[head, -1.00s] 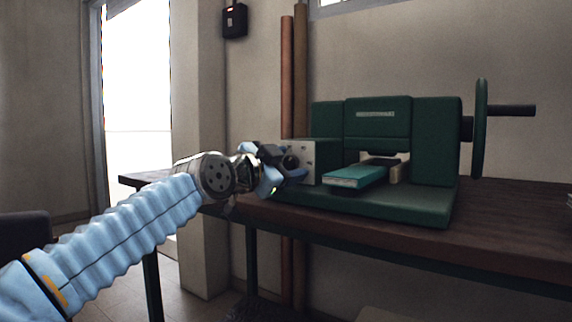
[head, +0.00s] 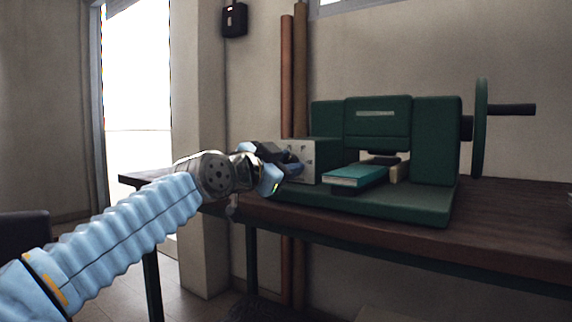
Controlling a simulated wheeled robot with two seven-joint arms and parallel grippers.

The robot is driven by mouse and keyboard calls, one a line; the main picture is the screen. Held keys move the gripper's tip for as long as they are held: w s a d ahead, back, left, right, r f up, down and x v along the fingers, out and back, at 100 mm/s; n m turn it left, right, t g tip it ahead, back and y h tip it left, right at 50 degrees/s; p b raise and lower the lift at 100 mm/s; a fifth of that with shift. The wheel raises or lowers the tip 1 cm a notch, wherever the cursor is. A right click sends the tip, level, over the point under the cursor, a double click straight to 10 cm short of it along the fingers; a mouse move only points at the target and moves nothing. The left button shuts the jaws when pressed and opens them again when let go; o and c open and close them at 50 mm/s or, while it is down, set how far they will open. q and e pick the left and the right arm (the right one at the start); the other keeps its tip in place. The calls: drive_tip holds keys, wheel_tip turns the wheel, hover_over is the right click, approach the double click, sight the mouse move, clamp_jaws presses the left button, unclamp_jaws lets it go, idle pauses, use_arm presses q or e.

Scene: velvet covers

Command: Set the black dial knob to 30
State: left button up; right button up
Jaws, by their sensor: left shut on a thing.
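The black dial knob is on the pale dial panel (head: 304,160) at the left side of the green press (head: 378,145). My left gripper (head: 290,165) reaches in from the left and is shut at the panel's face, on the knob, which its fingers mostly hide. The numbers and the knob's pointer are too small and too covered to read. My right gripper is not in view.
A teal book (head: 356,176) lies on the press bed. A large green handwheel (head: 481,130) stands at the press's right side. The dark wooden table (head: 495,215) is clear at the front right. Two brown rolls (head: 287,80) lean on the wall behind.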

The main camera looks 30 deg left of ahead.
use_arm(q)
drive_tip(key=n, duration=0.5)
drive_tip(key=n+p, duration=0.1)
drive_tip(key=n, duration=0.4)
drive_tip(key=shift+n, duration=0.4)
idle(0.4)
drive_tip(key=o, duration=1)
drive_tip(key=shift+o, duration=0.2)
drive_tip(key=shift+s, duration=0.15)
drive_tip(key=s+a, duration=0.1)
drive_tip(key=s, duration=1.2)
drive_tip(key=shift+s, duration=0.25)
